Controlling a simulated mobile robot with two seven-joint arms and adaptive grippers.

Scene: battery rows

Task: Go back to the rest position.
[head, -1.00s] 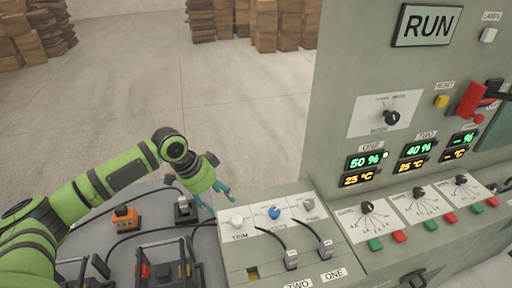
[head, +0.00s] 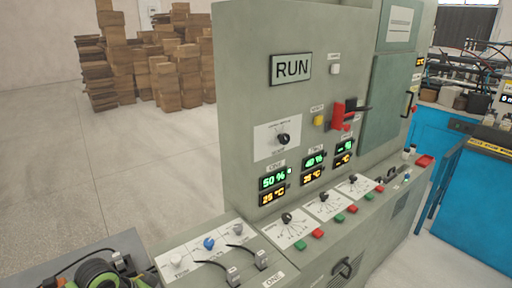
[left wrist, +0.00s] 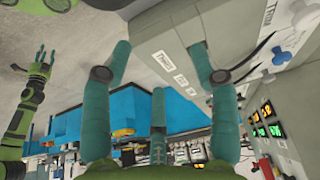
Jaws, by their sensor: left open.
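My left gripper (left wrist: 162,62) shows in the left wrist view with its teal fingers spread wide and nothing between them. It is apart from the grey-green console, whose edge is behind the fingers. In the head view only part of my green left arm (head: 98,272) shows at the bottom left corner, and its fingers cannot be made out. My right gripper (left wrist: 40,62) shows at the far left of the left wrist view, on a green arm, with its fingers spread and empty.
The console (head: 240,110) has a RUN sign (head: 291,68), lit displays (head: 275,180), dials and a red lever (head: 340,113). Two cable plugs (head: 234,275) sit in its lower ledge. Stacked boxes (head: 165,65) stand far back. A blue bench (head: 475,200) is at right. The floor at left is clear.

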